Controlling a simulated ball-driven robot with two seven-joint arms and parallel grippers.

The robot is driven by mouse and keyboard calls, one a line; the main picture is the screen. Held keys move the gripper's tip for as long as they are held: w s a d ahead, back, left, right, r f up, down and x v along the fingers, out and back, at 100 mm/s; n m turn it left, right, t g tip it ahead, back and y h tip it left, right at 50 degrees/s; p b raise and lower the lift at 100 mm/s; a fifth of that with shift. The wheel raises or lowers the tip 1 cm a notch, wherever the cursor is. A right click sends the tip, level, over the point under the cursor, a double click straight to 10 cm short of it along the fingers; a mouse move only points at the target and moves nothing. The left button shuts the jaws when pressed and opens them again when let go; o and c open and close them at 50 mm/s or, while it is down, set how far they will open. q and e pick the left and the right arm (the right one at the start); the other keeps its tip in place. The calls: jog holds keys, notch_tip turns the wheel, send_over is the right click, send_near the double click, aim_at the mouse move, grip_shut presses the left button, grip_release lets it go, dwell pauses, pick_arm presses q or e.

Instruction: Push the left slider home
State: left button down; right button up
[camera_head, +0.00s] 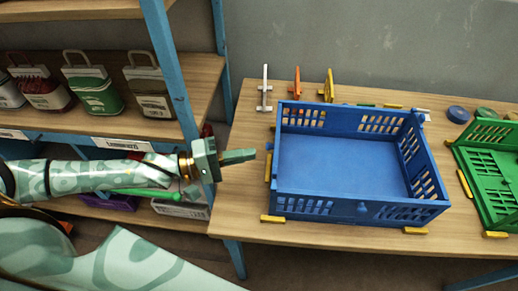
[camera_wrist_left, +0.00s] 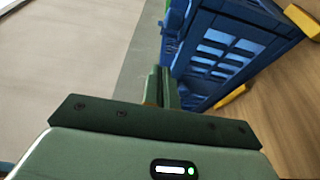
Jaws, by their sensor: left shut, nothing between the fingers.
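No part is clearly recognisable as the left slider. A small blue and yellow piece (camera_head: 268,163) sits at the left wall of the blue crate (camera_head: 360,212) and may be it. The crate stands on the wooden table, its inside empty. My left gripper (camera_head: 252,155) is shut and empty. It points right, with its fingertips just left of the crate's left wall in the head view. In the left wrist view, the shut fingers (camera_wrist_left: 160,88) appear beside the crate's slotted wall (camera_wrist_left: 222,50). My right gripper is out of view.
Yellow corner blocks (camera_head: 272,219) border the crate. White (camera_head: 265,90), orange (camera_head: 296,82) and yellow (camera_head: 329,86) upright pieces stand behind it. A green crate (camera_head: 490,165) is at right. A shelf with sacks (camera_head: 92,88) and its blue post (camera_head: 172,70) stand near my left arm.

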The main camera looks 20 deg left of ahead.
pick_arm(q)
jog(key=v, duration=0.4)
jog(key=shift+a, duration=0.4)
